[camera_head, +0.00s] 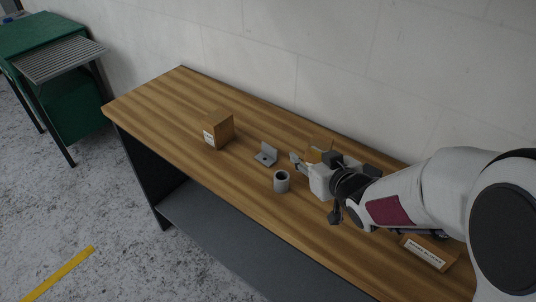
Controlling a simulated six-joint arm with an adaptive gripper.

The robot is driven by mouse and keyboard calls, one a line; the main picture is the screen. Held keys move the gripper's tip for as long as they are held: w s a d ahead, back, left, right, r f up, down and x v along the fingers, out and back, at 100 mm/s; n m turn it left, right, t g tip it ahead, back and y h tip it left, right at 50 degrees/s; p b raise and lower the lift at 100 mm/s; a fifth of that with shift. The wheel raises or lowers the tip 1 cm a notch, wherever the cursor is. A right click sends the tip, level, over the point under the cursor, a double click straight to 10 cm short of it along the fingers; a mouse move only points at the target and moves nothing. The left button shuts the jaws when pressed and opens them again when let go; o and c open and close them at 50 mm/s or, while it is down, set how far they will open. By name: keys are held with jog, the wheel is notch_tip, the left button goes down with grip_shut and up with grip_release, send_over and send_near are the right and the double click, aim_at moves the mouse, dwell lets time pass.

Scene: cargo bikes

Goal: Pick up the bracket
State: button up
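The bracket (267,157) is a small grey L-shaped piece with a flat base and an upright plate. It stands on the wooden workbench (165,100) near its middle. My gripper (297,161) reaches in from the right over the bench. Its tip is just right of the bracket in the picture, and the two look apart. The fingers are small and overlap other things in this view, so I cannot tell whether they are open or shut. The bracket's view is not blocked.
A brown box (218,130) stands left of the bracket. A grey hollow cylinder (281,182) stands in front of it. Another brown box (321,143) is partly hidden behind my gripper. A labelled box (428,252) lies at the right. A wall (300,50) runs behind the bench.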

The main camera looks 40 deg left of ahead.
jog(key=shift+n+g+y, duration=0.4)
jog(key=shift+g+y, duration=0.1)
jog(key=s+a+f, duration=0.1)
jog(key=a+f, duration=0.1)
jog(key=a, duration=0.1)
jog(key=shift+s+f, duration=0.35)
jog(key=shift+f, duration=0.05)
jog(key=shift+s+f, duration=0.1)
jog(key=shift+f, duration=0.25)
jog(key=shift+a, duration=0.1)
send_near(273, 148)
jog(key=shift+w+a+f, duration=0.2)
jog(key=shift+a+f, duration=0.25)
jog(key=shift+a, duration=0.25)
jog(key=shift+w+a+f, duration=0.15)
jog(key=shift+a+f, duration=0.3)
jog(key=shift+a, duration=0.2)
jog(key=shift+w+a+f, duration=0.1)
jog(key=shift+w+a, duration=0.1)
jog(key=shift+a, duration=0.15)
jog(key=shift+a, duration=0.1)
jog(key=shift+w+x, duration=0.25)
jog(key=shift+x, duration=2.3)
jog(key=shift+r, duration=0.25)
grip_shut()
